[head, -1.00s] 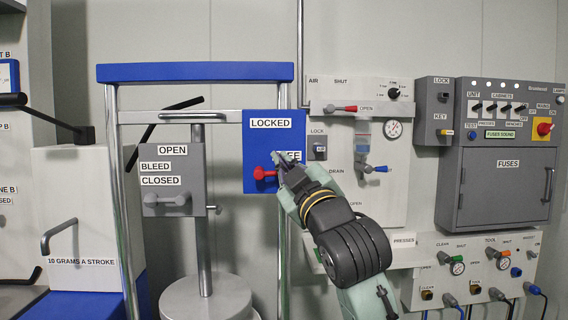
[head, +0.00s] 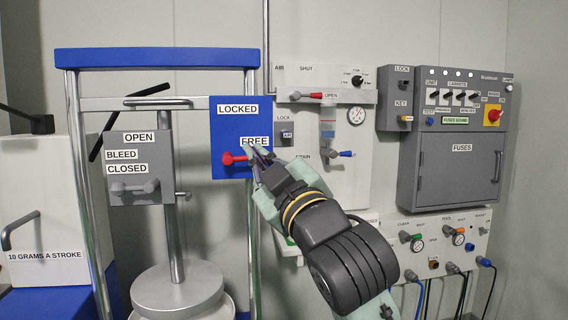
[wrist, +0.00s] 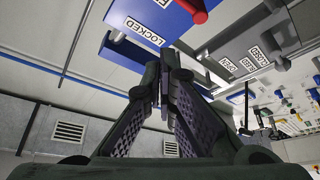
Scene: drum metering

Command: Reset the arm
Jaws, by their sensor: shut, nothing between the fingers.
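My gripper (head: 262,157) is shut and empty in the head view, in front of the blue panel (head: 228,112) with the LOCKED and FREE labels. Its fingertips are beside the red lever (head: 231,159) on that panel; whether they touch it I cannot tell from this view. In the wrist view my gripper (wrist: 168,62) shows its fingers together, with the blue panel (wrist: 170,18) and part of the red lever (wrist: 193,10) above and beyond the tips. My forearm reaches up from the lower right of the head view.
A grey box (head: 139,150) labelled OPEN, BLEED and CLOSED hangs left of the panel. A metal drum lid (head: 178,288) is below it. The air panel (head: 330,185) and the grey fuse cabinet (head: 447,170) stand to the right. A blue-topped frame (head: 158,59) surrounds the drum.

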